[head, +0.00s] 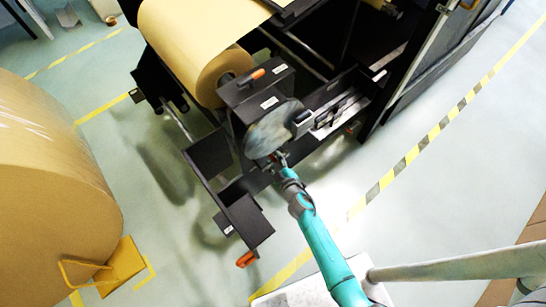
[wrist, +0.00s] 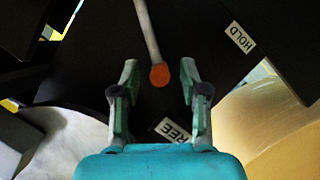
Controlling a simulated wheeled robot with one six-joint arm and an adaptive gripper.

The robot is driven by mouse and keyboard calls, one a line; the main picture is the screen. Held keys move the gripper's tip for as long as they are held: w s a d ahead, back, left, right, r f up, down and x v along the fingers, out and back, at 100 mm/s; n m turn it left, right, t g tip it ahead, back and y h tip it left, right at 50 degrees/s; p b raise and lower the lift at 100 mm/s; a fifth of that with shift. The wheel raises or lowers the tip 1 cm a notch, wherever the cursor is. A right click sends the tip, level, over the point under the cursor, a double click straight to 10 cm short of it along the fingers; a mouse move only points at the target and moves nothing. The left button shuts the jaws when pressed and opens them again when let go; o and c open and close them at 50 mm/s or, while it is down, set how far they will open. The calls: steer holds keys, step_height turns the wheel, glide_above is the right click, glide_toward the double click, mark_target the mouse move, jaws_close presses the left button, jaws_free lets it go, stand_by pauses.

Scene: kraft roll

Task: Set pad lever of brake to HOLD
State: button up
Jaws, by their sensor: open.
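In the wrist view the pad lever is a pale rod ending in an orange knob (wrist: 160,76). The rod comes down from the top edge; its pivot is out of view. A FREE label (wrist: 172,130) lies below the knob, partly covered by my gripper. A HOLD label (wrist: 240,37) sits up and to the right. The knob is nearer FREE. My gripper (wrist: 160,80) is open, with one finger on each side of the knob and a gap on both sides. In the head view my gripper (head: 278,158) is at the lower edge of the grey brake disc (head: 268,133); I cannot make out this lever there.
A black machine frame (head: 210,155) surrounds the brake. Other orange handles show on top (head: 258,74) and at the front corner (head: 246,259). A kraft roll (head: 195,45) is mounted behind; a large roll (head: 50,190) stands left.

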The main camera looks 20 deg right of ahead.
steer(key=shift+x, duration=1)
steer(key=shift+c, duration=0.2)
jaws_close()
